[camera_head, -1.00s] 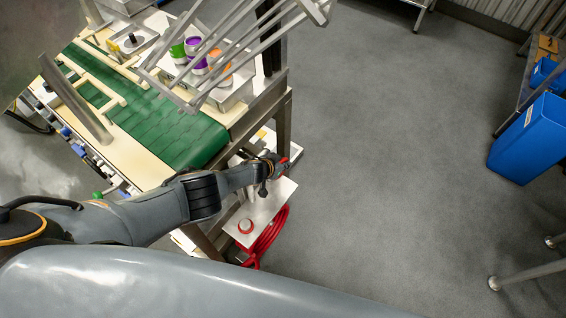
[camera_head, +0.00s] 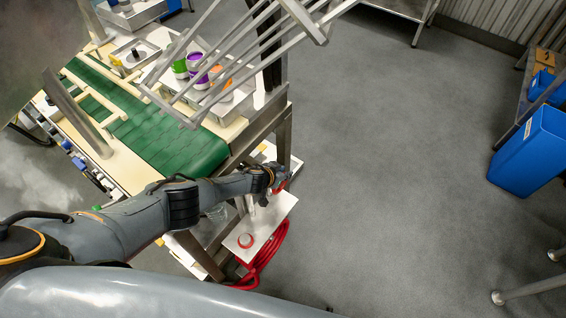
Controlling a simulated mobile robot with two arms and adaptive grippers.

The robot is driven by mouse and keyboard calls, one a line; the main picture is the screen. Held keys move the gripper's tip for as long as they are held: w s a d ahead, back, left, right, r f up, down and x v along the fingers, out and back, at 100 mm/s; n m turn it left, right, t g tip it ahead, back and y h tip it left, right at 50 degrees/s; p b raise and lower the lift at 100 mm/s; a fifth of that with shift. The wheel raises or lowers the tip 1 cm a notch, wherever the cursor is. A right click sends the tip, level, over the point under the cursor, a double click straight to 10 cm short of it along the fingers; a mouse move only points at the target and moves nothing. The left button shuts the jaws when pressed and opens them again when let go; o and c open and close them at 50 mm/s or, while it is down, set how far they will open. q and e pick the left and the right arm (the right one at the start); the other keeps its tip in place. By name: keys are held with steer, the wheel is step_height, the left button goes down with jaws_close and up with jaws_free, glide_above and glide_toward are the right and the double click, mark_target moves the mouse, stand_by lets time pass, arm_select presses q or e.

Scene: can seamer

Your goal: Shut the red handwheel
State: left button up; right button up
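A red part (camera_head: 281,187), probably the rim of the red handwheel, shows at the tip of my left gripper (camera_head: 271,184), above the light metal plate beside the machine's leg. Most of it is hidden behind the gripper. The gripper is at it, but the fingers are too small and dark to tell whether they are open or closed around it. My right gripper is not in view.
A red hose (camera_head: 262,262) hangs coiled beside the plate. The machine with its green belt (camera_head: 150,130), wire guard (camera_head: 225,60) and several coloured cans stands above and left. Blue bins (camera_head: 530,150) stand at the right. The grey floor (camera_head: 390,150) between is clear.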

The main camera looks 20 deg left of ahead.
arm_select(q)
steer(key=shift+s+r, duration=0.3)
steer(key=shift+s, duration=0.25)
steer(key=shift+r, duration=3.7)
